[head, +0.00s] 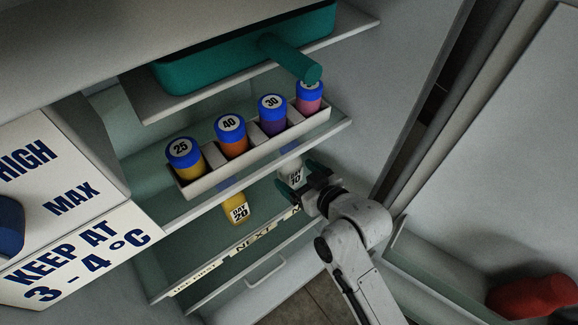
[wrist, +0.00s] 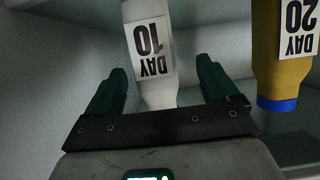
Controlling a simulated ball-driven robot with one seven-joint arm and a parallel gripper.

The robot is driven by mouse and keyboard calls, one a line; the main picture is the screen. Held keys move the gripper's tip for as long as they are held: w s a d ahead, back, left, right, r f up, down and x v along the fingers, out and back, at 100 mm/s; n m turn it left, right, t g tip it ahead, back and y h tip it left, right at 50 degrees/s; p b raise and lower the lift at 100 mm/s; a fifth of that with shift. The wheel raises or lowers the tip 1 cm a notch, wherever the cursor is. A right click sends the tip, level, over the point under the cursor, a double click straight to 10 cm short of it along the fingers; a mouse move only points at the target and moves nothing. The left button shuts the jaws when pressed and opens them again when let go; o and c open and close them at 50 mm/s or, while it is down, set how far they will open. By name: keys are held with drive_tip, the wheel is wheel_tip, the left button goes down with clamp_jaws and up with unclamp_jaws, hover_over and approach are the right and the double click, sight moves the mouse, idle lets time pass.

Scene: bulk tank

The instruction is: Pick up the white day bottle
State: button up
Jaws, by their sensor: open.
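The white day bottle (wrist: 150,45), labelled DAY 10, stands on the fridge's lower shelf; in the head view the bottle (head: 295,180) is partly hidden by my gripper. My gripper (wrist: 160,70) is open, its two dark green fingers on either side of the bottle, with a gap to each finger in the wrist view. The gripper (head: 299,178) also shows at the front of that shelf in the head view. I cannot tell whether anything touches the bottle.
A yellow DAY 20 bottle (head: 236,208) stands to the left; it is on the right in the wrist view (wrist: 283,50). Above is a shelf with a rack (head: 203,184) of blue-capped bottles. A teal pan (head: 190,70) is higher up. A door with a bin is at right.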

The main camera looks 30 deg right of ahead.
sight(295, 162)
drive_tip(key=x, duration=0.1)
drive_tip(key=b+x, duration=0.1)
drive_tip(key=x, duration=0.3)
drive_tip(key=shift+w+d+b, duration=0.1)
drive_tip(key=shift+d+b, duration=0.25)
drive_tip(key=c, duration=1.3)
drive_tip(key=shift+o, duration=0.2)
drive_tip(key=shift+r, duration=0.1)
drive_tip(key=shift+r+p, duration=0.35)
drive_tip(key=shift+r, duration=0.2)
wheel_tip(295, 162, up, 2)
drive_tip(key=shift+r+p, duration=0.2)
drive_tip(key=shift+p, duration=0.35)
drive_tip(key=s+a+p, duration=0.2)
drive_tip(key=s, duration=1.6)
drive_tip(key=shift+a+p, duration=0.3)
drive_tip(key=shift+a, duration=0.1)
